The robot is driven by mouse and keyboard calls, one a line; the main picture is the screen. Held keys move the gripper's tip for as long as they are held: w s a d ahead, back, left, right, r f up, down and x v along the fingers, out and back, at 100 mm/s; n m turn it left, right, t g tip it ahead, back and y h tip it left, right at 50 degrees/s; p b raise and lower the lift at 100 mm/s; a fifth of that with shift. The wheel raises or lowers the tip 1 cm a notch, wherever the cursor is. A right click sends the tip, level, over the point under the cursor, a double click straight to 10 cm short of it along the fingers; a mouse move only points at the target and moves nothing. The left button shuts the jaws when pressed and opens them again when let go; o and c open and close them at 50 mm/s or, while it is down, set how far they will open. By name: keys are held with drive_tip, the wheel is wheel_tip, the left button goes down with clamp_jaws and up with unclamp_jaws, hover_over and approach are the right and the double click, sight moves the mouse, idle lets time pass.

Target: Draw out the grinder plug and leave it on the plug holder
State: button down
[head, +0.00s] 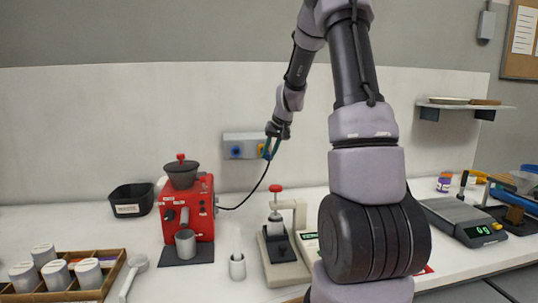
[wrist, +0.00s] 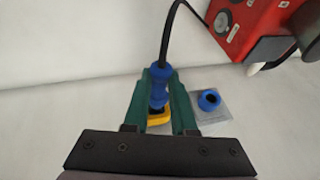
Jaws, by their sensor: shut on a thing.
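My gripper (head: 270,149) reaches to the grey wall box (head: 240,137) above the bench. In the wrist view its green fingers (wrist: 163,101) are shut on a blue plug (wrist: 159,88). A black cable (head: 253,189) runs from the plug down to the red grinder (head: 202,212). The plug is in line with a yellow fitting (wrist: 154,120) at the right end of the box. I cannot tell whether it is seated in it. A round blue fitting (wrist: 209,100) on the same box is beside it and free. I cannot tell for sure which fitting is the plug holder.
A black bin (head: 131,200) stands left of the grinder. A small grey cup (head: 237,266) and a press with a red knob (head: 280,228) stand in front. A wooden tray of jars (head: 112,262) is at front left, and a scale (head: 462,221) at right.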

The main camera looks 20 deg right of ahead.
drive_tip(key=shift+w+d, duration=0.15)
drive_tip(key=shift+w, duration=0.6)
drive_tip(key=shift+w+d, duration=0.15)
drive_tip(key=shift+w, duration=0.6)
drive_tip(key=c, duration=0.7)
unclamp_jaws()
drive_tip(key=shift+o, duration=0.2)
drive_tip(key=v, duration=1)
drive_tip(key=shift+r, duration=0.4)
drive_tip(key=shift+s, duration=0.15)
